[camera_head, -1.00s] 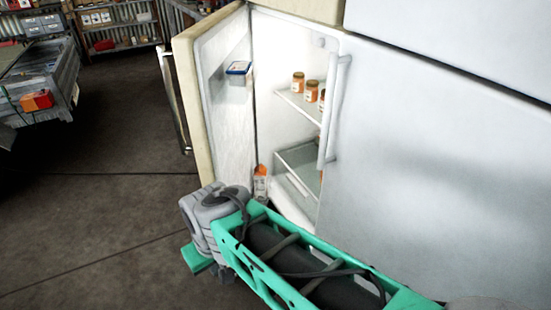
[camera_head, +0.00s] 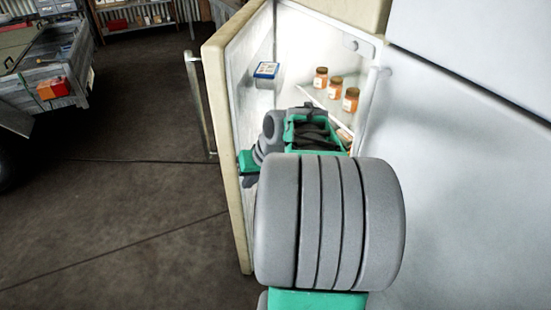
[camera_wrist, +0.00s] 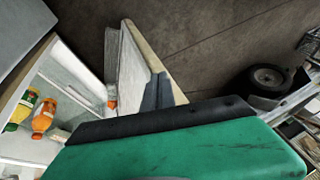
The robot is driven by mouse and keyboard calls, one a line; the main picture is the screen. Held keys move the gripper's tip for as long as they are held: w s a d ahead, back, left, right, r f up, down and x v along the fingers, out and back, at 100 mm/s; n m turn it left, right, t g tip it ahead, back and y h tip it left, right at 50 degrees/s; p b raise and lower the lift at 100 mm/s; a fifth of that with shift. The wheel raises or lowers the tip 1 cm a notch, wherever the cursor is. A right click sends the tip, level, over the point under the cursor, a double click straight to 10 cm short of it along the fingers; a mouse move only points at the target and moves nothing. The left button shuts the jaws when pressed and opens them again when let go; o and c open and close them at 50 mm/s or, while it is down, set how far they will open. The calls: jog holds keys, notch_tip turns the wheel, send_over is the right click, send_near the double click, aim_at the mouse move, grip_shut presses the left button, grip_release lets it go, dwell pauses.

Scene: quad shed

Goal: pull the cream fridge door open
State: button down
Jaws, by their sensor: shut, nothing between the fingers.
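The cream fridge door (camera_head: 228,150) stands open on the left of the fridge, its white inner face toward the fridge's inside. A long metal handle (camera_head: 199,105) is on its outer side. In the wrist view the door (camera_wrist: 152,48) shows its cream edge and white inner face. My gripper (camera_wrist: 158,92) shows as dark fingers, shut and empty, in front of the door's inner side near the edge; I cannot tell whether they touch it. In the head view my arm reaches into the opening beside the door and hides its lower inner part.
Jars (camera_head: 335,85) stand on a fridge shelf, and a blue-lidded tub (camera_head: 266,70) is on the door's inner side. Bottles (camera_wrist: 32,112) show in the wrist view. A large pale fridge front (camera_head: 465,170) fills the right. The floor (camera_head: 110,200) left of the door is clear; a trailer (camera_head: 50,65) stands farther back.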

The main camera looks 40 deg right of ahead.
jog(key=s+d+r+m+t+p, duration=0.1)
jog(key=s+d+r, duration=0.1)
jog(key=d, duration=0.4)
jog(key=s+d+r+m+t+p, duration=0.1)
jog(key=d+m, duration=0.1)
jog(key=d, duration=0.5)
jog(key=d+b+x, duration=0.1)
jog(key=b+x, duration=0.1)
jog(key=x, duration=0.7)
jog(key=shift+a+f, duration=0.25)
jog(key=shift+f, duration=0.05)
jog(key=shift+w, duration=0.1)
